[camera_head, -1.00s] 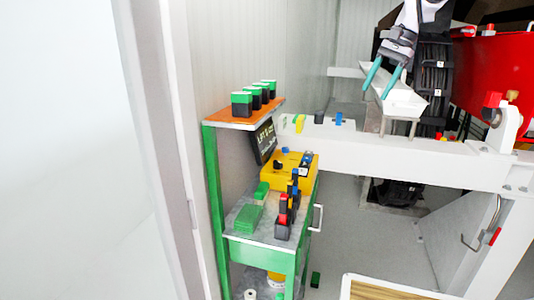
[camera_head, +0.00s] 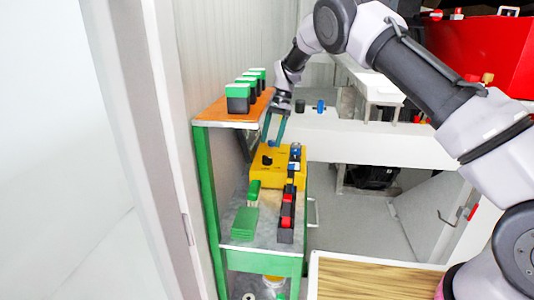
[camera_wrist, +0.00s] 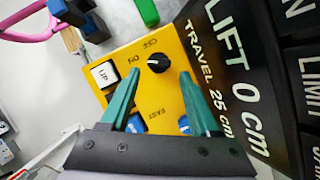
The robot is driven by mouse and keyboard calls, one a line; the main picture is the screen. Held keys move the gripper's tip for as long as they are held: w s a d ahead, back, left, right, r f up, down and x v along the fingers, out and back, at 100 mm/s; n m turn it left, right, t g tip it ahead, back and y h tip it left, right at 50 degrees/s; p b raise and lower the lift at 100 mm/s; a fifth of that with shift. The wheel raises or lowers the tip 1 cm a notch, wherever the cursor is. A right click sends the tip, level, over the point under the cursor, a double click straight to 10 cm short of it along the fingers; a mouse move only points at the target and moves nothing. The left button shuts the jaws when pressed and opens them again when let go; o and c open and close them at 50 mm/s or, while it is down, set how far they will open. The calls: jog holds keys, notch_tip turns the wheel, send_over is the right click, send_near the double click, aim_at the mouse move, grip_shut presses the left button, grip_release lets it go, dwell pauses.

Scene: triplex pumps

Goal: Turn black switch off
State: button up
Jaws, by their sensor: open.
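The black switch (camera_wrist: 158,63) is a round knob on the yellow control box, with OFF and ON lettering beside it in the wrist view. Its white mark points toward the lettering; I cannot tell which word it is set to. In the head view the black switch (camera_head: 267,160) sits on the top of the yellow box (camera_head: 262,179). My gripper (camera_head: 275,140) is open above the box, with teal fingers pointing down. In the wrist view my gripper's fingertips (camera_wrist: 158,75) stand either side of the knob, apart from it. The box also shows in the wrist view (camera_wrist: 172,98).
A black display (camera_wrist: 225,75) reading LIFT 0 cm stands beside the box. A white UP button (camera_wrist: 103,74) and blue controls (camera_wrist: 136,124) are on the box. Green-topped black blocks (camera_head: 238,98) stand on the orange shelf (camera_head: 217,115). Green pieces (camera_head: 244,222) lie on the lower shelf.

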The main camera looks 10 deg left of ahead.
aim_at(267, 157)
jog(key=x, duration=0.5)
jog(key=shift+s+f, duration=0.15)
jog(key=shift+f, duration=0.2)
grip_shut()
jog(key=shift+d+m, duration=0.1)
jog(key=shift+m, duration=0.2)
jog(key=m+y, duration=0.1)
jog(key=m, duration=0.1)
jog(key=m+t+y, duration=0.1)
jog(key=m, duration=0.2)
jog(key=shift+s+t, duration=0.1)
jog(key=shift+t, duration=0.2)
jog(key=m+t, duration=0.1)
jog(key=m, duration=0.2)
jog(key=m+t, duration=0.1)
jog(key=m, duration=0.2)
jog(key=shift+s+d+y, duration=0.1)
jog(key=shift+s+y, duration=0.05)
jog(key=shift+y, duration=0.15)
jog(key=shift+m, duration=0.3)
